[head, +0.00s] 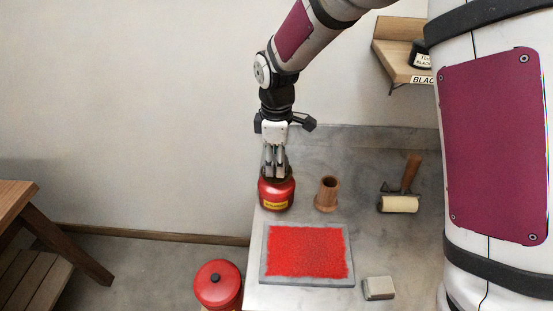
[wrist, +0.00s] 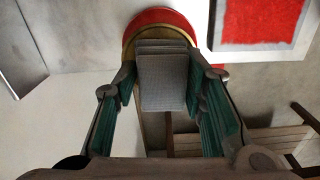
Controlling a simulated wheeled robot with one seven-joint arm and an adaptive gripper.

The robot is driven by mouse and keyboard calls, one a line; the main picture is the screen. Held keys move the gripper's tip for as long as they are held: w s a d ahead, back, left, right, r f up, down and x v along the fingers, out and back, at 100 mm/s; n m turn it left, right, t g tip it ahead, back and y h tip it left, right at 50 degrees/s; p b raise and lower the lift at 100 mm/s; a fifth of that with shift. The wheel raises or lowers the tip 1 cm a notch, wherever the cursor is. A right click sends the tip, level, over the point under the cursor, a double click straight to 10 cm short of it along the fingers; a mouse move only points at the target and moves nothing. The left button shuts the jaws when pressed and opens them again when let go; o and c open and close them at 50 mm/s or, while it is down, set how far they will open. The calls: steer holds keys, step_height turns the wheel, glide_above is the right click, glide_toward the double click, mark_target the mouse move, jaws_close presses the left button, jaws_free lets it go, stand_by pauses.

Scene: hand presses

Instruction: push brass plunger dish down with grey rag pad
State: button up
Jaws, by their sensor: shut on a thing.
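In the wrist view the fingers (wrist: 162,86) are shut on a grey pad (wrist: 163,78), one on each side. The brass plunger dish (wrist: 134,50) shows as a brass-coloured rim behind the pad, on top of the red can (wrist: 150,17). The pad hides most of the dish. I cannot tell whether the pad touches the dish.
On the worktop (head: 350,145) are a red-covered slab (head: 305,252), a brown wooden cup (head: 327,193), a roller with a wooden handle (head: 398,203) and a grey block (head: 378,288). A red lidded bin (head: 218,285) stands in front at left. A wall shelf (head: 392,55) is at upper right.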

steer(key=shift+f+b, duration=0.4)
steer(key=shift+f, duration=0.85)
stand_by(2.0)
steer(key=shift+r, duration=0.1)
steer(key=shift+r+p, duration=1.2)
steer(key=shift+r, duration=2.3)
